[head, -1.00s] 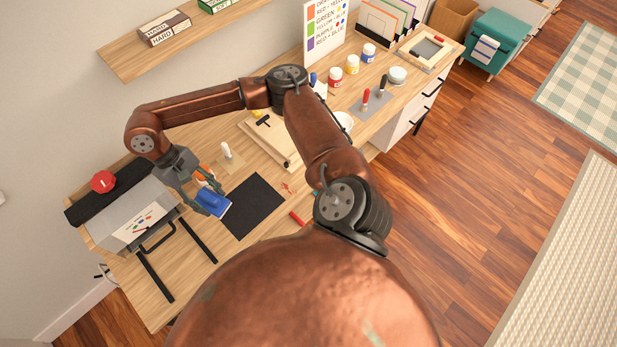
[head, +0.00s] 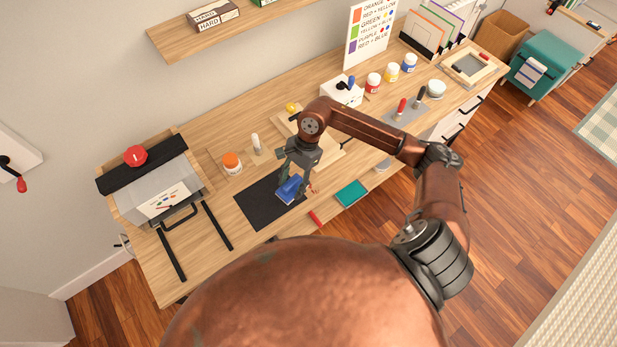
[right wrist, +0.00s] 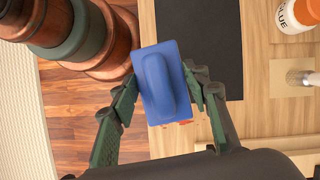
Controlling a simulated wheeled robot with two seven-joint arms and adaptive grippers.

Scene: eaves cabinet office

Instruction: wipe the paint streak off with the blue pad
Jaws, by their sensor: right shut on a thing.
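In the right wrist view the pad (right wrist: 150,103) sits between the two fingers (right wrist: 165,85), near the mat's edge. The red paint streak (head: 314,189) shows on the bare wood just right of the pad. In the right wrist view a bit of red (right wrist: 186,122) shows beside the pad's lower edge, and the pad may hide part of it. My left gripper is out of view.
A glue bottle (head: 231,163) and a brush (head: 256,145) stand behind the mat. A red stick (head: 316,219) and a teal item (head: 351,193) lie near the front edge.

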